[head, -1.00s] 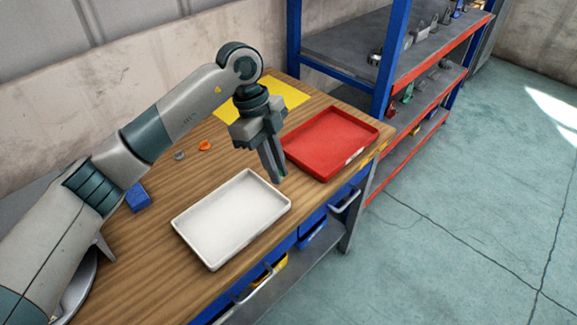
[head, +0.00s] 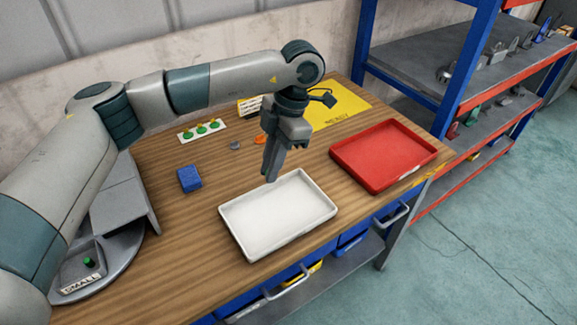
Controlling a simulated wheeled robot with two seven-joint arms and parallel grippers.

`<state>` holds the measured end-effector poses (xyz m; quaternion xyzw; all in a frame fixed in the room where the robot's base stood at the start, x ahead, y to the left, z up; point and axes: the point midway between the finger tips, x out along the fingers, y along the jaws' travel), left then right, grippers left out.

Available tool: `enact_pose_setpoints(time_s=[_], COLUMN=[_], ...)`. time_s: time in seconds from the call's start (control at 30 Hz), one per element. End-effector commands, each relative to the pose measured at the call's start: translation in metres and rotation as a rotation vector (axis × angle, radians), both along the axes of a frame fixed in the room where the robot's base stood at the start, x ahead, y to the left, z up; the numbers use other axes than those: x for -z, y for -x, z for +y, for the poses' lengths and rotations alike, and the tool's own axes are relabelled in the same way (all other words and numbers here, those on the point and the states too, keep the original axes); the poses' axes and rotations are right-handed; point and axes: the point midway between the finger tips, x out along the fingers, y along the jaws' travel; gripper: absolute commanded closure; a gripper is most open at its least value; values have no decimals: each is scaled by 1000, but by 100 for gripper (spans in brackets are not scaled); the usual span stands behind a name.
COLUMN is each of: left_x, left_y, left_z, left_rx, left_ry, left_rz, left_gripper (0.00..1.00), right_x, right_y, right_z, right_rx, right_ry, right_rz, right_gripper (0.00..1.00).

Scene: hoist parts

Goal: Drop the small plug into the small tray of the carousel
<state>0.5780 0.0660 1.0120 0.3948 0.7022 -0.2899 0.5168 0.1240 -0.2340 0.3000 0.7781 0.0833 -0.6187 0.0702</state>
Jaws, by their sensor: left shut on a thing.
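My left gripper (head: 270,178) is above the table, just behind the back left edge of the white tray. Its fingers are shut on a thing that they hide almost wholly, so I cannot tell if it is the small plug. The grey round carousel (head: 128,253) stands at the lower left, partly behind my left arm. Its small tray (head: 72,271), labelled SMALL, is at its front left. A small green thing (head: 88,262) shows in that tray. The gripper is well to the right of the carousel. My right gripper is not in view.
A white tray (head: 324,208) and a red tray (head: 430,153) lie on the wooden table. A blue block (head: 189,179), a white card (head: 187,135) with green and yellow pieces, a grey piece (head: 235,145) and a yellow mat (head: 352,108) lie around. Shelves (head: 431,77) stand at right.

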Motion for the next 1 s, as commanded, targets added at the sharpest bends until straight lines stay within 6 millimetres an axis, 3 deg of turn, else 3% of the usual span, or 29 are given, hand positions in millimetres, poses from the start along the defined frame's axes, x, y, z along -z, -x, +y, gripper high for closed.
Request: enact_pose_setpoints(time_s=[0.4, 1.0], left_x=[-2, -9], left_y=[7, 21], left_z=[58, 124], left_rx=[862, 1861], left_ry=[2, 1], left_rz=[-1, 2], left_gripper=[100, 100], right_x=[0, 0], right_y=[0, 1], right_z=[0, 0], right_rx=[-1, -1], right_ry=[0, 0], right_rz=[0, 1], right_gripper=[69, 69])
